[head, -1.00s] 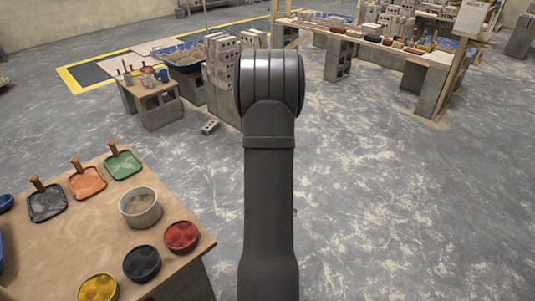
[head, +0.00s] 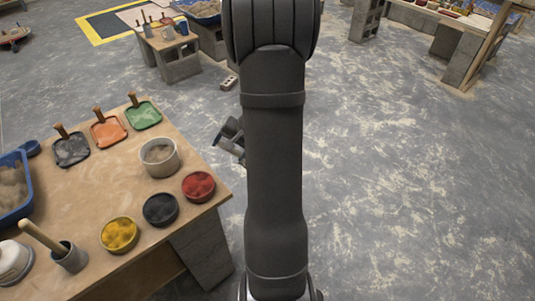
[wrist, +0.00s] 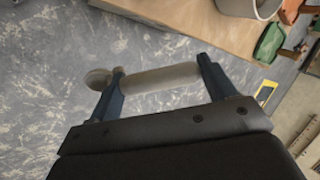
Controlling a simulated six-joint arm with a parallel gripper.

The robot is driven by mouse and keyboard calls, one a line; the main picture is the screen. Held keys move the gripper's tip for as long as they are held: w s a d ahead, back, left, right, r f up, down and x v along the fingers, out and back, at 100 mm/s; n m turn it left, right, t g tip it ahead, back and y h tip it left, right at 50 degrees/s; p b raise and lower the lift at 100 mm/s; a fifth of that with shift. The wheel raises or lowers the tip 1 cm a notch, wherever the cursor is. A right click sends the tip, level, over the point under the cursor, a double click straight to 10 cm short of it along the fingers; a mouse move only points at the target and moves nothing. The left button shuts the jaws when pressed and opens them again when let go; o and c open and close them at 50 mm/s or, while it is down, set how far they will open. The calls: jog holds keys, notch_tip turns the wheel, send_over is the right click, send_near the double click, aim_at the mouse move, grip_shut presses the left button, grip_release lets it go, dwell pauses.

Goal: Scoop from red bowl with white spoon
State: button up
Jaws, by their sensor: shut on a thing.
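The red bowl (head: 198,186) sits near the right edge of the wooden bench in the head view, with a red heap in it. It does not show in the wrist view. My gripper (wrist: 160,74) is shut on the white spoon (wrist: 165,79), which looks off-white and lies across between the two fingers. The spoon's round end (wrist: 97,79) sticks out past the left finger.
A black bowl (head: 160,209), yellow bowl (head: 119,234) and grey pot (head: 160,156) stand near the red bowl on the bench (head: 95,190). Green (head: 143,115), orange (head: 108,131) and black (head: 71,149) trays line the back. Open floor lies right.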

jog(key=s+a+r+m+t+y, duration=0.1)
jog(key=s+a+r, duration=0.4)
jog(key=a, duration=0.3)
jog(key=s+a+r+t+y, duration=0.1)
jog(key=s+a+r+y, duration=0.1)
jog(key=s+a+r, duration=0.45)
jog(key=shift+w+d+f+g+h, duration=0.25)
jog(key=shift+f+h, duration=0.65)
jog(key=shift+f, duration=0.85)
jog(key=shift+w+d+f+g+h, duration=0.15)
jog(key=shift+d+f+g+h, duration=0.15)
jog(key=shift+f+h, duration=1.05)
jog(key=shift+w+d+f+g+h, duration=0.2)
jog(key=shift+f+g+h, duration=0.2)
jog(key=shift+f, duration=1.75)
jog(key=h, duration=0.2)
jog(key=a+g+h, duration=0.1)
jog(key=h, duration=0.1)
jog(key=shift+w+f, duration=0.15)
jog(key=shift+f, duration=0.15)
jog(key=shift+h, duration=0.35)
jog(key=shift+r, duration=2.1)
jog(key=shift+d, duration=0.1)
